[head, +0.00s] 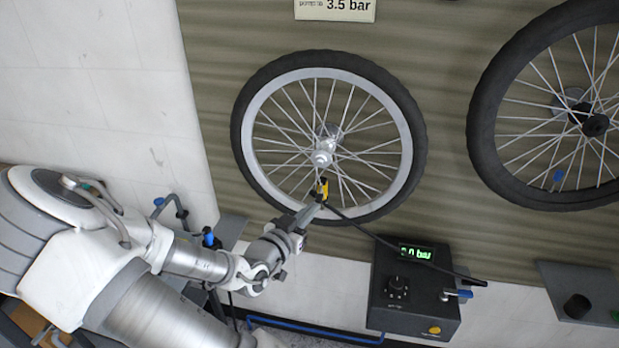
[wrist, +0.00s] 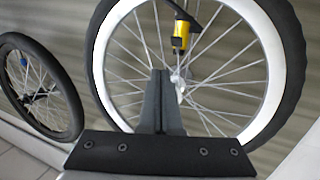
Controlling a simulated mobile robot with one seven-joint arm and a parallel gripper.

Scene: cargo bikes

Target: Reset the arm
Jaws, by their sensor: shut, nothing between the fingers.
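My gripper (head: 313,207) is in front of the lower part of a spoked wheel (head: 277,84) with a light rim, and its fingers are closed together. In the wrist view the two dark fingers (wrist: 161,74) lie side by side with nothing between them. A yellow and black hose head (head: 322,187) is at the lower rim of this wheel, by my fingertips. In the wrist view the yellow head (wrist: 180,38) stands apart from the fingers, just beyond their tips. A black hose (head: 365,231) runs from it toward a black box.
A second wheel (head: 492,160) hangs at right. A sign (head: 335,9) reads 3.5 bar. A grey shelf (head: 558,274) is at lower right.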

